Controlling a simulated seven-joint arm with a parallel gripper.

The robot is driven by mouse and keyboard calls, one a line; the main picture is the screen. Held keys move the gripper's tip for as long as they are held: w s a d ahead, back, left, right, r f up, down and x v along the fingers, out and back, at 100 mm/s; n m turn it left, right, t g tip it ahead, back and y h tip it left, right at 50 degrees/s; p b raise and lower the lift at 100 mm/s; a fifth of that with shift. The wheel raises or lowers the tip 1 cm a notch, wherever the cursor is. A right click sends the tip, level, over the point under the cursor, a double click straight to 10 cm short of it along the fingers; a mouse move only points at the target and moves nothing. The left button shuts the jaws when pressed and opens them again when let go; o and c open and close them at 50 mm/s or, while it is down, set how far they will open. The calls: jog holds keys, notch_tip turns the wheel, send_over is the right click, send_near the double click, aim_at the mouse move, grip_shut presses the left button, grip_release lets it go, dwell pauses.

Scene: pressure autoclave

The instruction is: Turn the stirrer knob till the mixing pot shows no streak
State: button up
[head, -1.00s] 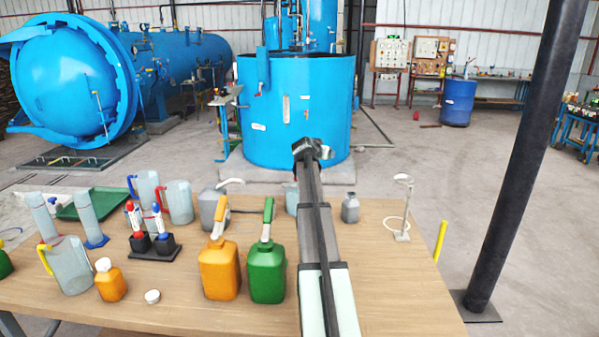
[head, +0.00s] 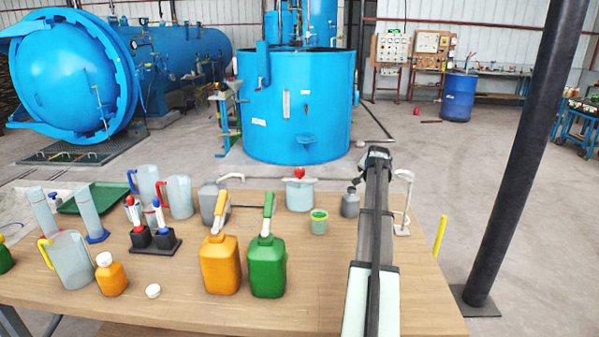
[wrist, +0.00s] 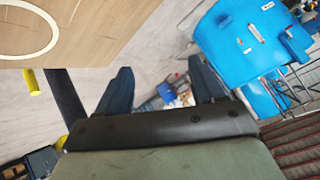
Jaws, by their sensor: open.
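The mixing pot (head: 299,196), a pale bluish vessel, stands toward the back of the table in the head view. A red knob (head: 299,173), apparently the stirrer knob, sits on its top. The pot is too small in view to tell whether it shows a streak. My gripper (wrist: 161,76) is open in the wrist view, with nothing between its dark fingers. In the head view, my arm reaches toward the table's back right, and its end is right of the pot, apart from it. The fingertips are hidden there. The wrist view does not show the pot.
A small green-topped cup (head: 319,222) stands before the pot. A grey bottle (head: 350,204) and a white stand (head: 403,196) are near my arm. Orange (head: 220,265) and green (head: 268,267) jugs stand front left. Measuring jugs and cylinders crowd the left.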

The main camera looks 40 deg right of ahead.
jog(key=w+a+n+t+y, duration=0.4)
jog(key=w+a+n+y, duration=0.1)
jog(key=a, duration=0.3)
jog(key=n+t+y, duration=0.3)
jog(key=n+y, duration=0.2)
jog(key=n, duration=0.9)
send_near(301, 170)
jog(key=x, duration=1.1)
jog(key=shift+d, duration=0.15)
jog(key=shift+c, duration=0.3)
jog(key=c, duration=0.9)
